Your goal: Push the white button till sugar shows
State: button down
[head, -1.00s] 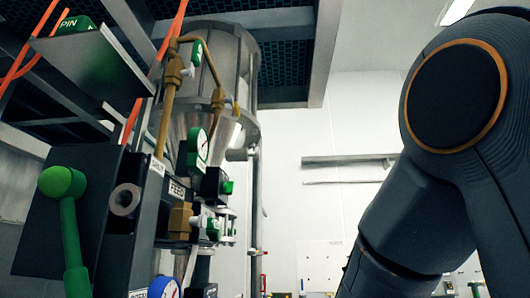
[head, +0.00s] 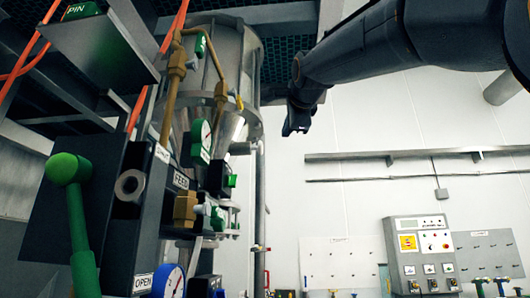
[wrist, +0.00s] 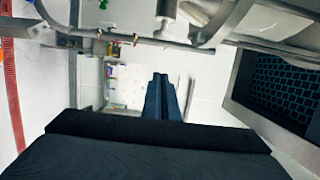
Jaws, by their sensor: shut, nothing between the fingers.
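The powder sifter's steel hopper (head: 222,80) stands at the left of the head view, with gauges, valves and small fittings on its front. A small white knob-like part (head: 198,209) sits below the green gauge beside green fittings; I cannot tell whether it is the white button. I can make out no sugar. My gripper (head: 297,128) points down, to the right of the hopper and apart from it, high above the fittings. In the wrist view my gripper (wrist: 160,76) has its dark fingers together, with nothing between them.
A green-knobbed lever (head: 68,168) stands at far left, near a FEED label and a blue gauge (head: 170,281). A grey control panel (head: 421,254) with several buttons is at right. Pipes (wrist: 130,38) cross the wrist view. Open air lies before the white wall.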

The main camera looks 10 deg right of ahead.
aim_at(257, 148)
jog(key=shift+w, duration=0.1)
jog(key=w+a+p, duration=0.3)
jog(key=w+p, duration=0.3)
jog(key=w, duration=0.5)
dwell(0.4)
jog(key=shift+w, duration=0.1)
